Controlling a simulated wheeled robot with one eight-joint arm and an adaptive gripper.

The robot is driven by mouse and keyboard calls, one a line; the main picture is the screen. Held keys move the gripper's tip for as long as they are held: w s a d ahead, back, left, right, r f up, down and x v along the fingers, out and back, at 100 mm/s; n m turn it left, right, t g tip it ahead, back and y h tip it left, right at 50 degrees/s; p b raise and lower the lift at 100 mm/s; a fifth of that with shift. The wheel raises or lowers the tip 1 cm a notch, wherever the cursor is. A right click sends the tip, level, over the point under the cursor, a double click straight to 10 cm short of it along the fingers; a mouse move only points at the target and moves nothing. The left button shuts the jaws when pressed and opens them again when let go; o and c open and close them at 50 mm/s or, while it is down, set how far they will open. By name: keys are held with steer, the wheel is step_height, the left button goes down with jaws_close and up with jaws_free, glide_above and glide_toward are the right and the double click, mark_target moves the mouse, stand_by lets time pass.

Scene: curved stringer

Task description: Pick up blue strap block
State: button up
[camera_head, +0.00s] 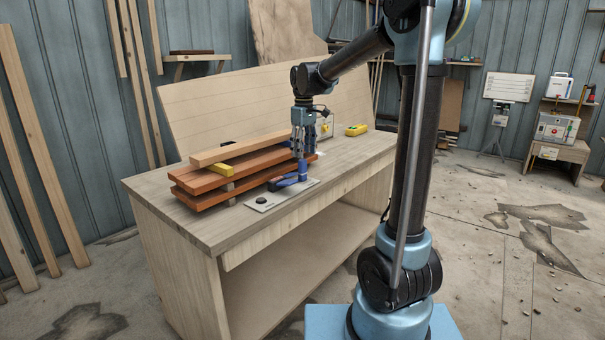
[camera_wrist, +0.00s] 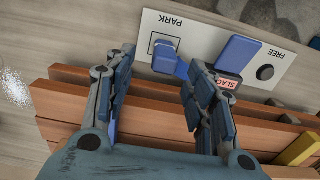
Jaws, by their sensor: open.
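The blue strap block (camera_wrist: 238,54) shows in the wrist view on a pale plate (camera_wrist: 205,28), with a red label reading "SLAC", partly hidden by my right finger. A smaller blue part (camera_wrist: 163,56) is by the PARK square, between and just beyond my fingertips; whether it joins the block is hidden. In the head view, blue parts (camera_head: 288,183) lie on the plate (camera_head: 262,203) beside an upright blue piece (camera_head: 303,171). My gripper (camera_head: 303,155) points down above that piece. In the wrist view my gripper (camera_wrist: 160,62) is open, with nothing between its fingers.
Stacked reddish boards (camera_head: 205,180) with a paler board (camera_head: 240,149) on top lie close behind the plate, under my fingers in the wrist view. A yellow block (camera_head: 220,168) is at the stack. A yellow tool (camera_head: 356,130) lies farther back.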

mark_target(302, 165)
steer(key=shift+s+a+f, duration=0.1)
steer(key=shift+a+f, duration=0.05)
steer(key=shift+f, duration=1.55)
steer(key=shift+s+a+f, duration=0.1)
steer(key=shift+f, duration=1.55)
jaws_close()
